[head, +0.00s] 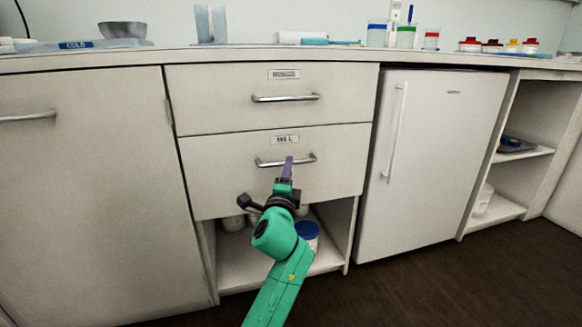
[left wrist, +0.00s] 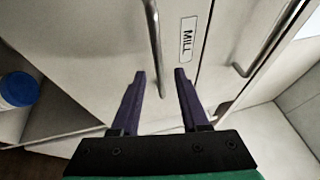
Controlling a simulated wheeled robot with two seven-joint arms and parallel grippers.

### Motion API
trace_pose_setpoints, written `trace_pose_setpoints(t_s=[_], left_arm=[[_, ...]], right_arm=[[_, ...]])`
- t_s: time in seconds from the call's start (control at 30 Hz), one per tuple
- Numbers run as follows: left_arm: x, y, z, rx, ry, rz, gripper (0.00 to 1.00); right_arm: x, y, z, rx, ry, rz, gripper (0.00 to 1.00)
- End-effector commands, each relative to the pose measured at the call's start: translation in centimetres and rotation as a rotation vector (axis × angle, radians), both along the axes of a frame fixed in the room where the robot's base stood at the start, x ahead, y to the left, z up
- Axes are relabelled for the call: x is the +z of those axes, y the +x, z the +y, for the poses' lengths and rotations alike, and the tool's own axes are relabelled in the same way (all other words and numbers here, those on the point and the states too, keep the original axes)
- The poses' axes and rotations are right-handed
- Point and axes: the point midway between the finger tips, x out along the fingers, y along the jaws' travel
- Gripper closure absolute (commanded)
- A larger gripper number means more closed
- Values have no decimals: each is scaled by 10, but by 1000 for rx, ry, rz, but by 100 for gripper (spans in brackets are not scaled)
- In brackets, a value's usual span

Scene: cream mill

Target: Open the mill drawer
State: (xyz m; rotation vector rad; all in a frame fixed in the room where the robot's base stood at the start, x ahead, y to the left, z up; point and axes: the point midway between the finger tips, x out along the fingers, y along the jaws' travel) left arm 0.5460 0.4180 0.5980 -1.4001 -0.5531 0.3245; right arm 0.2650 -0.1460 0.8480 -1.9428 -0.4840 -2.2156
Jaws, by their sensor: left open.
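The mill drawer (head: 220,165) is the lower of two drawers in the white cabinet and looks shut, its front flush. Its label MILL (head: 285,139) shows above its bar handle (head: 268,163); the label also shows sideways in the left wrist view (left wrist: 188,40). My left gripper (head: 289,160), with purple fingers, is open in front of the handle, right of its middle. In the left wrist view, the handle (left wrist: 154,40) runs down between the two open fingertips (left wrist: 160,72). I cannot tell whether they touch it. My right gripper is not in view.
Another drawer with a bar handle (head: 286,98) is directly above. An open shelf (head: 235,270) below holds pale jars and a blue-lidded tub (head: 308,233). A white fridge (head: 425,165) stands to the right, a cupboard door (head: 80,190) to the left.

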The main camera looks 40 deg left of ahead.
Motion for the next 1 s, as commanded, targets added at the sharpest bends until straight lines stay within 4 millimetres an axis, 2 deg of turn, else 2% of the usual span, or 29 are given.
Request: trace_pose_setpoints(t_s=[0.07,0.2,0.5,0.57,0.6,0.63,1.0], left_arm=[[2,13,10,2,0,-3,55],[5,31,20,1,0,-1,55],[7,35,22,0,-1,1,55],[7,35,22,0,-1,0,78],[7,35,22,0,-1,-1,94],[7,35,22,0,-1,-1,100],[7,35,22,0,-1,0,100]], right_arm=[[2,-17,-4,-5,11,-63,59],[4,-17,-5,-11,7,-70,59],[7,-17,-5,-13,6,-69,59],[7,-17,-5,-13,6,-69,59],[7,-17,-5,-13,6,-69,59],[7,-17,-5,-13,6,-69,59],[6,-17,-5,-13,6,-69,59]])
